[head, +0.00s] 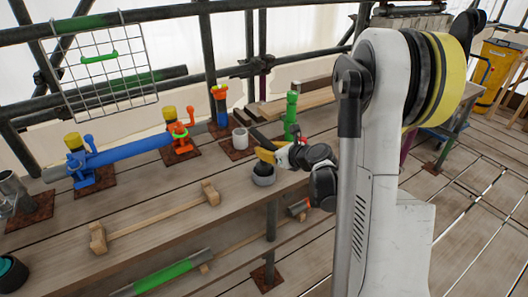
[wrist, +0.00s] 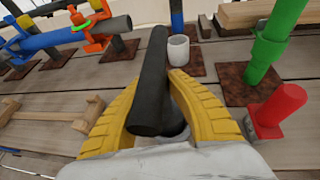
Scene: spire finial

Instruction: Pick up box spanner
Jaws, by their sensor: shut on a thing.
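The box spanner looks to be the dark, tube-like bar (wrist: 152,85) between my yellow fingers in the wrist view. It also shows in the head view (head: 263,139), tilted, its end sticking out past the fingers. My gripper (wrist: 160,92) is shut on it; in the head view my gripper (head: 266,155) is over the bench, near its middle. A dark round cup (head: 263,175) stands on the bench just below the gripper. I cannot tell whether the bar's lower end is clear of the cup.
A white cup (head: 240,139) and a green post (head: 291,115) stand behind the gripper. A blue pipe (head: 130,155) lies in clamps at left. A red part (wrist: 278,108) stands close right of my fingers.

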